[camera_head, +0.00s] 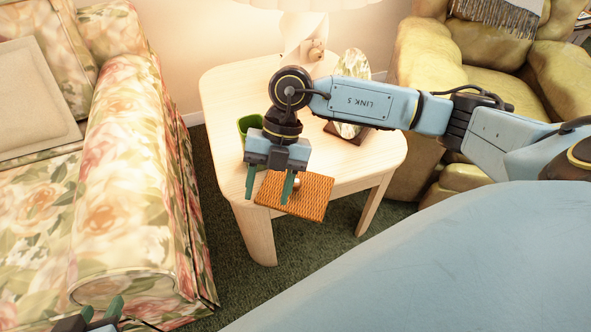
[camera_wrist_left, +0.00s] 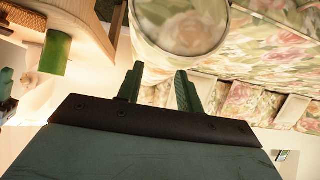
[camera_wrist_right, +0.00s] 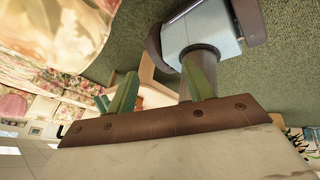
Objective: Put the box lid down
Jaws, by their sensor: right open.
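The box lid, an orange-brown woven panel (camera_head: 313,199) with a small round knob (camera_head: 297,182), is at the front edge of the pale wooden table and sticks out past it. I cannot tell what supports it. My right gripper (camera_head: 269,186) is open above the table's front, with one finger over the lid beside the knob and the other left of the lid. Its fingers also show apart in the right wrist view (camera_wrist_right: 158,88). My left gripper (camera_head: 101,311) is open and empty, low by the sofa arm; its spread fingers show in the left wrist view (camera_wrist_left: 158,85). No box is clearly visible.
A green pot (camera_head: 246,126) stands on the table (camera_head: 228,88) behind my right gripper. An oval mirror or frame (camera_head: 352,66) and a lamp (camera_head: 303,45) stand further back. A floral sofa (camera_head: 115,200) is at left and a yellow armchair (camera_head: 430,60) at right.

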